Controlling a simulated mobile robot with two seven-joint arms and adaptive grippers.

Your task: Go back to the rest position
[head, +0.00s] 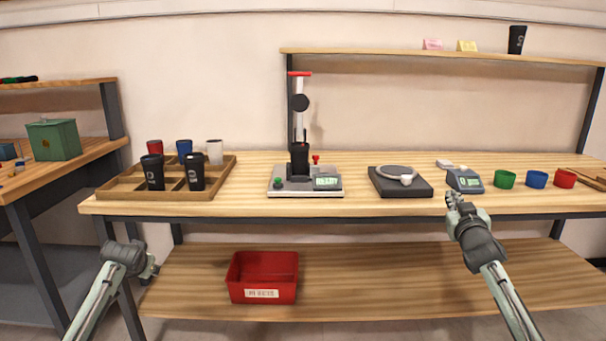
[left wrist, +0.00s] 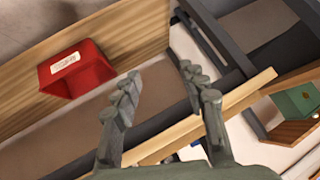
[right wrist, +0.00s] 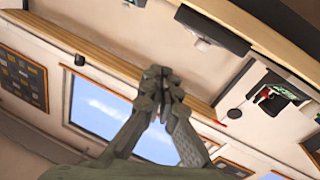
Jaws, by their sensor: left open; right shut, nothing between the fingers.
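My right gripper (head: 455,203) is shut and empty. In the head view it stands in front of the table's front edge, below the small grey display unit (head: 464,181). In the right wrist view its fingertips (right wrist: 158,75) meet with nothing between them. My left gripper (head: 150,268) is low at the left, in front of the table and left of the red bin (head: 262,277). In the left wrist view its two fingers (left wrist: 158,85) are spread apart with nothing between them.
The workbench (head: 360,207) holds a wooden tray (head: 120,191) with several cups, a laser marker (head: 300,190) with a black cup, a dark turntable unit (head: 400,188) and green, blue and red bowls. A side table (head: 70,172) stands left. Space before the bench looks clear.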

